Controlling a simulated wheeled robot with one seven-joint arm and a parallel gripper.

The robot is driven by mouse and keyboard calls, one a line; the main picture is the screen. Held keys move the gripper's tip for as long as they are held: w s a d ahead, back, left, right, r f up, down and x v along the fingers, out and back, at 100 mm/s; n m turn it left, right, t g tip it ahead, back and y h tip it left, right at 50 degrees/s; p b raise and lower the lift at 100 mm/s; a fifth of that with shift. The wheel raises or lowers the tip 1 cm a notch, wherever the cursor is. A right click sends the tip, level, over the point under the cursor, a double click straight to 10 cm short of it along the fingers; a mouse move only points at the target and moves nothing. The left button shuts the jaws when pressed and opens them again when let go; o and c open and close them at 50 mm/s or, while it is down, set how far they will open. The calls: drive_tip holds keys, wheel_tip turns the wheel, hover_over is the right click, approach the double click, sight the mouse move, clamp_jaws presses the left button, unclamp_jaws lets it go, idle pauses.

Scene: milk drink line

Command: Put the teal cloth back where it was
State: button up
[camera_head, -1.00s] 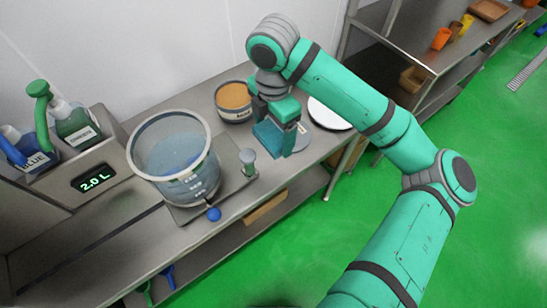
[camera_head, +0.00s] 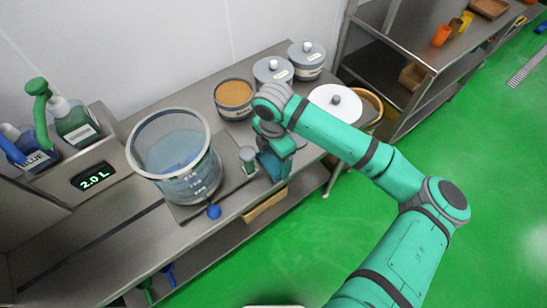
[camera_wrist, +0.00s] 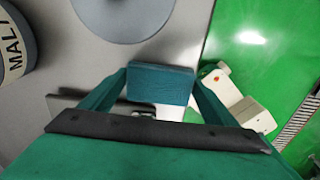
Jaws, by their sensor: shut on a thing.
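The teal cloth (camera_wrist: 160,85) shows in the wrist view as a folded block between my two fingers. My gripper (camera_wrist: 158,97) is shut on it. In the head view my gripper (camera_head: 276,170) is low over the front edge of the steel bench, right of the small grey-and-green capped item (camera_head: 248,160). The cloth is hard to tell from my teal gripper there. I cannot tell whether the cloth touches the bench.
A large clear vessel (camera_head: 143,142) of bluish liquid stands to the left. Behind my gripper are an open tub (camera_head: 234,113) with orange-brown contents and two lidded grey pots (camera_head: 306,68). A grey disc (camera_wrist: 125,14) lies on the bench near the cloth.

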sight(273, 159)
drive_tip(key=shift+a+f, duration=0.1)
drive_tip(key=shift+f, duration=0.05)
drive_tip(key=o, duration=1)
wheel_tip(273, 159, up, 12)
drive_tip(key=shift+r, duration=0.15)
idle(0.3)
